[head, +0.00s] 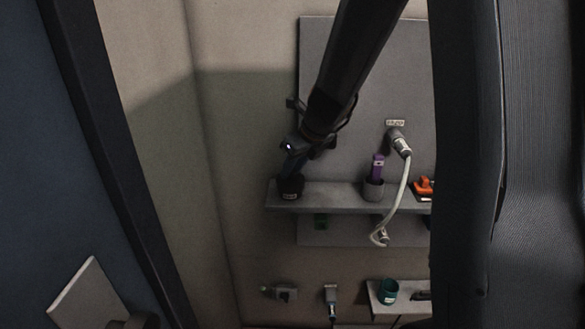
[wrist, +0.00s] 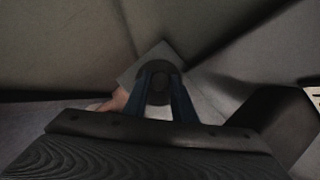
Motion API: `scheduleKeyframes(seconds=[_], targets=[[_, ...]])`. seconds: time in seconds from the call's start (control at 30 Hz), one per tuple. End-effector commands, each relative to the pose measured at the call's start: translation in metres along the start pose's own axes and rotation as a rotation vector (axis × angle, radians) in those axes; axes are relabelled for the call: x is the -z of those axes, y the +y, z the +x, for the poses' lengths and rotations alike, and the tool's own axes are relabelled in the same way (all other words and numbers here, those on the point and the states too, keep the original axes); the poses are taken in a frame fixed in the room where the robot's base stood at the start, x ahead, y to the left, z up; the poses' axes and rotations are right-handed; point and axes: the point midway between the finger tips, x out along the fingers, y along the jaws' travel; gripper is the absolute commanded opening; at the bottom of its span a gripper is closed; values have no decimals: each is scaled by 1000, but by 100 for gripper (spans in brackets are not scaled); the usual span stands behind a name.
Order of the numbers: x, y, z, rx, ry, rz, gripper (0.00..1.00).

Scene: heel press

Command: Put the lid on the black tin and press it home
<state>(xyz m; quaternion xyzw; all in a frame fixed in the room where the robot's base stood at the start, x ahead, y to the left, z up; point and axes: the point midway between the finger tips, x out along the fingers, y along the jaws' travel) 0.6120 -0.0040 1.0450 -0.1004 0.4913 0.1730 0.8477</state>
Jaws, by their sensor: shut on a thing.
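The black tin (head: 290,189), with a small pale label, stands upright near the left end of the shelf in the head view. My arm comes down from the top, and my gripper (head: 295,165) is small and dark directly over the tin. In the wrist view my gripper (wrist: 160,97) has two blue fingers closed around a dark rounded piece (wrist: 159,83), which looks like the lid. The head view is too dark and small to tell whether the lid is apart from the tin, touching its rim or seated.
The grey shelf (head: 335,197) also bears a purple item (head: 377,166) in a dark cup and an orange object (head: 423,186). A pale hose (head: 400,195) hangs in front of it. A lower shelf holds a teal cup (head: 388,290). The shelf is bare between tin and dark cup.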

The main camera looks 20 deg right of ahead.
Motion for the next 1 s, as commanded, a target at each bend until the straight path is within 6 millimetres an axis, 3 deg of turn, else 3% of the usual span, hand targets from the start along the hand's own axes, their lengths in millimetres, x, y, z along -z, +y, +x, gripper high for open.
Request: scheduleKeyframes(seconds=[0.87, 0.9, 1.0], targets=[[2, 0, 2, -1, 2, 0, 11], [2, 0, 2, -1, 2, 0, 31], [2, 0, 2, -1, 2, 0, 46]])
